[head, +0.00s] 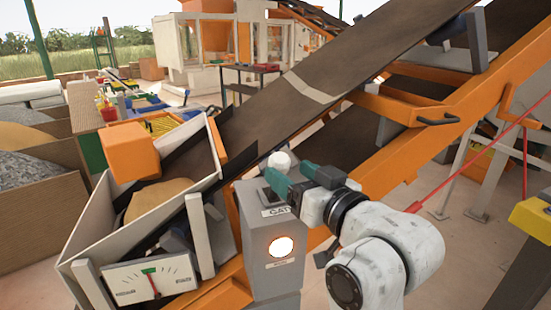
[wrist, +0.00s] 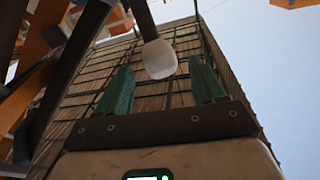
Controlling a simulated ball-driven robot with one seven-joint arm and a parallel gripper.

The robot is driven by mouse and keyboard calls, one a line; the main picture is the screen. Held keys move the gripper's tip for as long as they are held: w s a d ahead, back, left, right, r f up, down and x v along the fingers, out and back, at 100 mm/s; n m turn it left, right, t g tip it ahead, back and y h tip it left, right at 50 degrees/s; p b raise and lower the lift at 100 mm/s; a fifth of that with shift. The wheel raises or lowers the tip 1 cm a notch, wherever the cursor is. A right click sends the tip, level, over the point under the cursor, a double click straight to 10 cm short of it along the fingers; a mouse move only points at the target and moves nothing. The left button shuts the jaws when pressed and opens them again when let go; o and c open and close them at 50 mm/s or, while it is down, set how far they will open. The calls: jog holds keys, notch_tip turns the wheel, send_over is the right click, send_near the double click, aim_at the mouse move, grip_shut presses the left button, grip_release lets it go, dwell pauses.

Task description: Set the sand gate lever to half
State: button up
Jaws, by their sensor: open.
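The sand gate lever has a round white knob (head: 280,160) above a grey control box (head: 255,235) with a partly covered label and a lit lamp (head: 282,247). My gripper (head: 290,174) is open, its green fingers close to the knob. In the wrist view the knob (wrist: 159,60) hangs on a dark rod (wrist: 142,16) between the two spread fingers of my gripper (wrist: 162,80). I cannot tell whether either finger touches it. A dial (head: 150,280) at lower left has a red needle near a green mark at its top middle.
A pale-walled hopper (head: 85,225) with sand (head: 158,196) and an orange block (head: 131,152) stands left of the box. A dark conveyor belt (head: 300,85) with orange rails rises behind my arm to the upper right. Bins of gravel (head: 38,168) stand at far left.

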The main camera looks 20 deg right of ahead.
aim_at(274, 161)
jog(key=w, duration=0.3)
jog(key=w+a+p, duration=0.1)
jog(key=w, duration=0.2)
jog(key=shift+w+a, duration=0.15)
jog(key=shift+w, duration=0.1)
jog(key=shift+c, duration=0.4)
grip_shut()
